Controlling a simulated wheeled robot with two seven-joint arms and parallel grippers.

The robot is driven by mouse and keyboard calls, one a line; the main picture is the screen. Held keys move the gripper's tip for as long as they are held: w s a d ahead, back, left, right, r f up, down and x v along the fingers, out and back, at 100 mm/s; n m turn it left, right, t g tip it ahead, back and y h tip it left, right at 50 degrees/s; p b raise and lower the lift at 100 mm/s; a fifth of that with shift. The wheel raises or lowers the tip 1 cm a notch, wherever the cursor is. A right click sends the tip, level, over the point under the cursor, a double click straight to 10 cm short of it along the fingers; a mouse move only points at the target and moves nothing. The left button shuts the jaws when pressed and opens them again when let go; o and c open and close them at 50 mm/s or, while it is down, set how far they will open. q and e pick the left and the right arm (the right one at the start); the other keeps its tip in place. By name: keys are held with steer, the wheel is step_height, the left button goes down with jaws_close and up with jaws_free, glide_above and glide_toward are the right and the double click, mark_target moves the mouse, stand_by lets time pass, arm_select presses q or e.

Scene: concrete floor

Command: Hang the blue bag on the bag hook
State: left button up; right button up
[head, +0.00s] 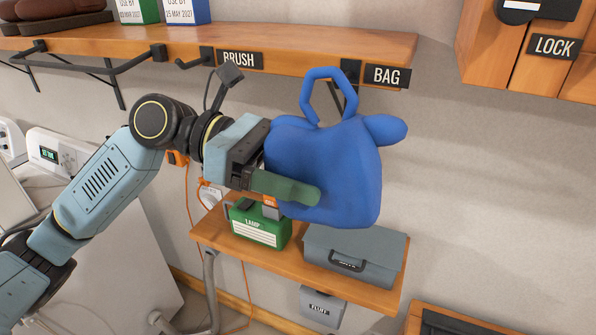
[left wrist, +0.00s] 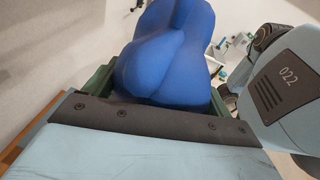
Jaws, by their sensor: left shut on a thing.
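The blue bag (head: 330,165) is held up by my left gripper (head: 290,185), which is shut on its left side in the head view. In the left wrist view the bag (left wrist: 165,60) fills the space between the green fingers. My right gripper is not in view.
The upper wooden shelf (head: 270,45) carries the BRUSH sign (head: 240,60) and another hook. Below, a lower shelf (head: 280,264) holds a green box (head: 258,228) and a grey toolbox (head: 352,255). A wooden cabinet with a LOCK sign (head: 555,47) is at upper right. Bare wall lies right of the bag.

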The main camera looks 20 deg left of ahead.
arm_select(q)
steer(key=shift+w+d+f+b, duration=0.1)
steer(key=shift+w+b, duration=0.45)
steer(key=shift+w, duration=0.6)
steer(key=shift+w+f+b, duration=0.1)
steer(key=shift+w+b, duration=0.45)
steer(key=shift+w, duration=0.6)
steer(key=shift+w+f+p, duration=0.35)
steer(key=shift+w+p, duration=0.4)
steer(key=shift+p, duration=0.55)
steer(key=o, duration=1.8)
steer(key=shift+f, duration=0.1)
steer(key=shift+o, duration=0.2)
